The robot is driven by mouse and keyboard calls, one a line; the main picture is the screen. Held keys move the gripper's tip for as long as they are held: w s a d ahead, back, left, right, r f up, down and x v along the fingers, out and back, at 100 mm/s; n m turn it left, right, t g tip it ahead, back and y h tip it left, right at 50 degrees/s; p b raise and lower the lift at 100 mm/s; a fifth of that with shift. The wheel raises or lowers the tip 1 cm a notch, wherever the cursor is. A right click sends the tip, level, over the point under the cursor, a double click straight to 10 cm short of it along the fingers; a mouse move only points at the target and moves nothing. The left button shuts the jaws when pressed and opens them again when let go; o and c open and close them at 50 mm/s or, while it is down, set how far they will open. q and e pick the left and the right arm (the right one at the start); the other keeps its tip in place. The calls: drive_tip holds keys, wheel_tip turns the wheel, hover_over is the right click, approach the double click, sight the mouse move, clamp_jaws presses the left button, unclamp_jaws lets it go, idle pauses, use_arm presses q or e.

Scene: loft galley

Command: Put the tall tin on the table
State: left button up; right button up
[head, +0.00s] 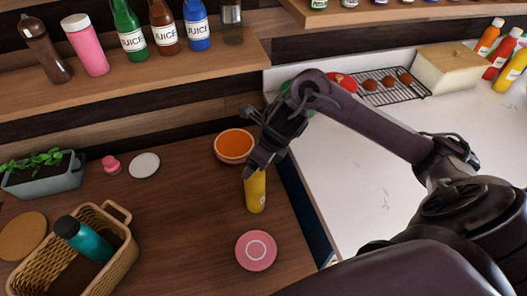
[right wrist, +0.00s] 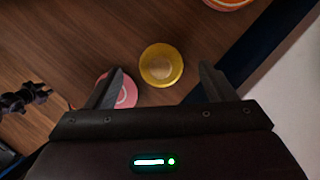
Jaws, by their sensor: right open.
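A tall yellow tin (head: 256,192) stands upright on the brown wooden table (head: 190,235), between an orange-filled bowl and a pink saucer. In the right wrist view I see the tin (right wrist: 161,65) from above, as a round yellow top. My right gripper (head: 251,172) reaches down over the tin's top in the head view and hides part of it. Its two fingers are apart, on either side of the tin in the wrist view, with gaps showing. I cannot tell how far above the tin they are. My left gripper is not in the head view.
The bowl (head: 234,146) stands behind the tin, the pink saucer (head: 256,250) in front. A wicker basket (head: 122,262) with a teal bottle (head: 82,238) is at left. A bottle shelf (head: 130,78) runs behind. A white counter (head: 370,170) lies right of the table.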

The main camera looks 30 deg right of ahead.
drive_tip(key=v, duration=0.6)
drive_tip(key=shift+p, duration=0.3)
drive_tip(key=shift+s, duration=0.15)
